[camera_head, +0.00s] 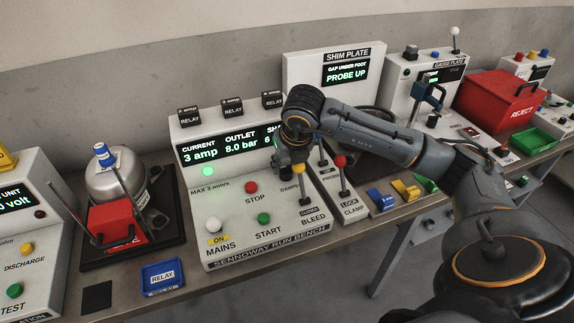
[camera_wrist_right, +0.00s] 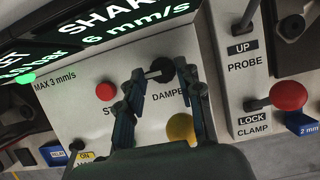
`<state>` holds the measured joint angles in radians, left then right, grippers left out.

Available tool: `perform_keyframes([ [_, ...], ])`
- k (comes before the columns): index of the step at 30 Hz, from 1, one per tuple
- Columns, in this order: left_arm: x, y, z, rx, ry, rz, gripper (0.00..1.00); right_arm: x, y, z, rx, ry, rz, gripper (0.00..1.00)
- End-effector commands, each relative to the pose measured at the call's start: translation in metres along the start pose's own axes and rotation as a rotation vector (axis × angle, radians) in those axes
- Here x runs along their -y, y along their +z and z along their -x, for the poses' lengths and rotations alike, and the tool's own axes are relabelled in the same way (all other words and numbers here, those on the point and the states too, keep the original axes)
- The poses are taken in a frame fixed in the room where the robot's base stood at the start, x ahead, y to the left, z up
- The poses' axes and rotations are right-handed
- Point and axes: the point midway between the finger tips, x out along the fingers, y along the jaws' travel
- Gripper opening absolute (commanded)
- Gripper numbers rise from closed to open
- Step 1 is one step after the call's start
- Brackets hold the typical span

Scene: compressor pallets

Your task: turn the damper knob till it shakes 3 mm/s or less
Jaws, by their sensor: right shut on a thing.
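The run bench (camera_head: 200,225) has a lit display (camera_head: 228,146); in the right wrist view its shake line (camera_wrist_right: 107,38) reads 6 mm/s. A printed mark under it says MAX 3 mm/s. My right gripper (camera_wrist_right: 166,82) is shut on the damper knob, one finger on each side. My left gripper is not in view.
The shim plate stand (camera_head: 305,75) is behind. My right arm crosses over the bench's right side.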

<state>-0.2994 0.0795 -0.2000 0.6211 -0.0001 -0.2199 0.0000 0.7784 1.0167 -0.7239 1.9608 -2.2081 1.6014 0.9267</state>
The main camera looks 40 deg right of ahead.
Motion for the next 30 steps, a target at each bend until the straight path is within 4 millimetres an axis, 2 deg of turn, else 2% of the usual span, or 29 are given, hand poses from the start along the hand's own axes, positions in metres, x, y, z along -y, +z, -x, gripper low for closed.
perform_keyframes([
  [13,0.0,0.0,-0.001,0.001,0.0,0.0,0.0,0.0,0.0,0.0,-0.001,-0.005,-0.013,0.04],
  [14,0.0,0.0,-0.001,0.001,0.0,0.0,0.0,0.0,0.0,0.0,-0.001,-0.005,-0.013,0.38],
  [17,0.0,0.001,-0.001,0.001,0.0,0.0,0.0,0.0,0.0,0.0,-0.001,-0.005,-0.012,0.58],
  [26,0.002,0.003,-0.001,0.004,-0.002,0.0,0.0,0.0,0.0,0.001,0.0,-0.005,-0.012,0.58],
  [30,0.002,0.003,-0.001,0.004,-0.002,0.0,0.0,-0.001,0.001,0.011,0.003,-0.003,-0.012,0.58],
])
